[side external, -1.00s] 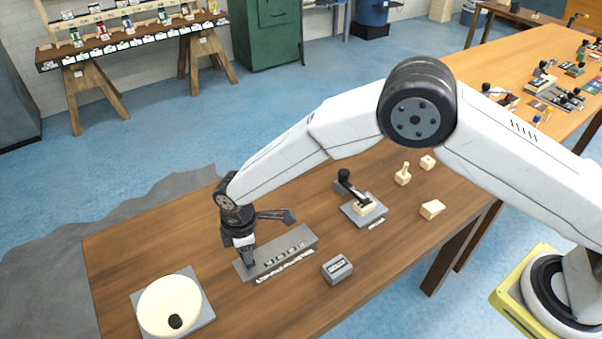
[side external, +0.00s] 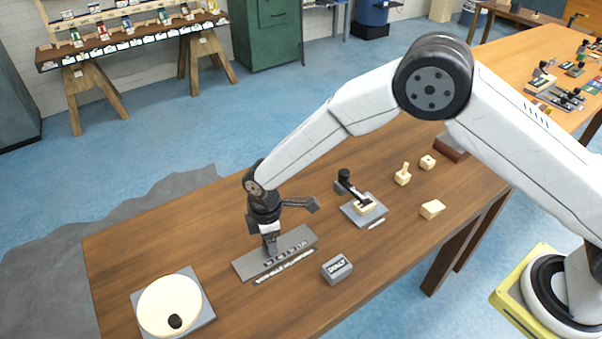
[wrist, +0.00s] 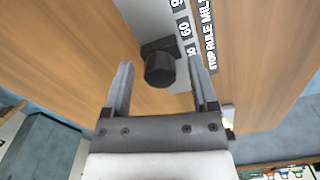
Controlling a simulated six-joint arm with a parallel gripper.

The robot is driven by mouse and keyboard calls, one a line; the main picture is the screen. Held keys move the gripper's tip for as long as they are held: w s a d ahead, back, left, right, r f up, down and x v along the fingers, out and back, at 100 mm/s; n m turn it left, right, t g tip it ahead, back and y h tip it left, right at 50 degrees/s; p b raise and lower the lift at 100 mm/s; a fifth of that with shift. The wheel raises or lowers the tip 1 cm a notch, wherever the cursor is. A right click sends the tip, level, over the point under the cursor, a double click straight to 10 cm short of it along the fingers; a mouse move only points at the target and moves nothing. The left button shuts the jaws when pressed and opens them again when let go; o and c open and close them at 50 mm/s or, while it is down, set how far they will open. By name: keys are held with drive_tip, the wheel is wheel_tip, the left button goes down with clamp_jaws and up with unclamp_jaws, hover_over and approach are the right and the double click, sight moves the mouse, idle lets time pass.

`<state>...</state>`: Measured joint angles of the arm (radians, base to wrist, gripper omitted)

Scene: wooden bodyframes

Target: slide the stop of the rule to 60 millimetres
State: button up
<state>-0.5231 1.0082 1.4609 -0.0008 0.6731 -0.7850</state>
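My gripper (side external: 271,253) is low over the rule. In the wrist view, my gripper (wrist: 162,72) has its fingers apart, one each side of the knob, with gaps showing. The side view hides the stop behind my gripper.
A round cream disc (side external: 168,300) on a grey plate lies to the left. A grey labelled box (side external: 337,269) sits in front of the rule. A black-handled lever device (side external: 362,207) and wooden blocks (side external: 432,209) stand to the right.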

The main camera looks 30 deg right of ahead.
drive_tip(key=shift+r, duration=3.95)
drive_tip(key=shift+d+r, duration=0.25)
drive_tip(key=shift+d, duration=0.25)
drive_tip(key=s+d+r+m+t, duration=0.1)
drive_tip(key=s+d+r+m, duration=0.2)
drive_tip(key=s+d+m, duration=0.4)
drive_tip(key=s+d+r+m+t, duration=0.1)
drive_tip(key=s+d+r+m, duration=0.3)
drive_tip(key=d, duration=1.4)
drive_tip(key=s+m, duration=0.4)
drive_tip(key=s, duration=0.2)
drive_tip(key=shift+t, duration=0.3)
drive_tip(key=shift+w+r, duration=0.1)
